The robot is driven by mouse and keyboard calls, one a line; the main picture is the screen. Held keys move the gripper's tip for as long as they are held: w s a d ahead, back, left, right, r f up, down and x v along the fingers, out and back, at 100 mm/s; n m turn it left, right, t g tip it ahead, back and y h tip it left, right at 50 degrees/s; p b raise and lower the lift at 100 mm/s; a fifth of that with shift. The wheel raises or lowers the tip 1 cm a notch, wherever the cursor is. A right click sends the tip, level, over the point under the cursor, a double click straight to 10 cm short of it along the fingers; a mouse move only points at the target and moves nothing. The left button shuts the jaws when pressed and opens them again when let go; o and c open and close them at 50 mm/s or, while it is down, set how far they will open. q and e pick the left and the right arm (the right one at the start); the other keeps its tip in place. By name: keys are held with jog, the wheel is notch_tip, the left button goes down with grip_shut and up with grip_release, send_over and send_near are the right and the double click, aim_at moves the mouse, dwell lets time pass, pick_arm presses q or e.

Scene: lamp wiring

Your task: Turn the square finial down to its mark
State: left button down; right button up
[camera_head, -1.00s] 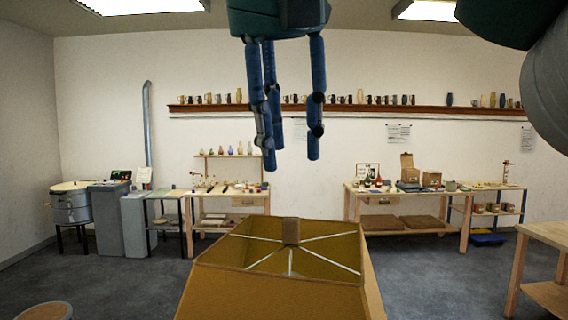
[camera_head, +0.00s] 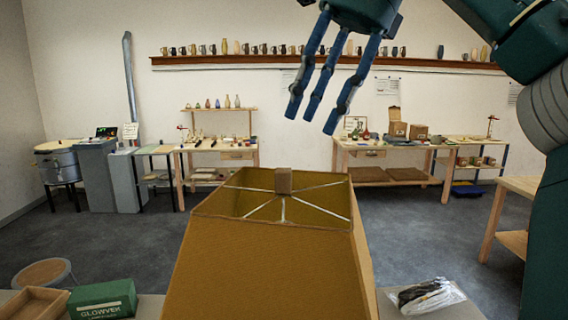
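The square finial (camera_head: 283,180) is a small brown block. It stands at the top of the lampshade, where the thin pale spokes meet. The mustard-yellow lampshade (camera_head: 265,262) stands in the front middle of the view. My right gripper (camera_head: 317,112) hangs above and a little right of the finial, with its blue fingers spread and nothing between them. It is clear of both finial and shade. I cannot make out a mark on the finial. My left gripper is not in view.
A green box (camera_head: 103,300) and a wooden tray (camera_head: 33,303) lie at the front left. A clear bag with dark contents (camera_head: 428,296) lies right of the shade. A round stool (camera_head: 42,273) stands at the left. Workbenches line the far wall.

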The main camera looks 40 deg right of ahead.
aim_at(289, 170)
jog(key=shift+x, duration=4.8)
jog(key=shift+d, duration=0.15)
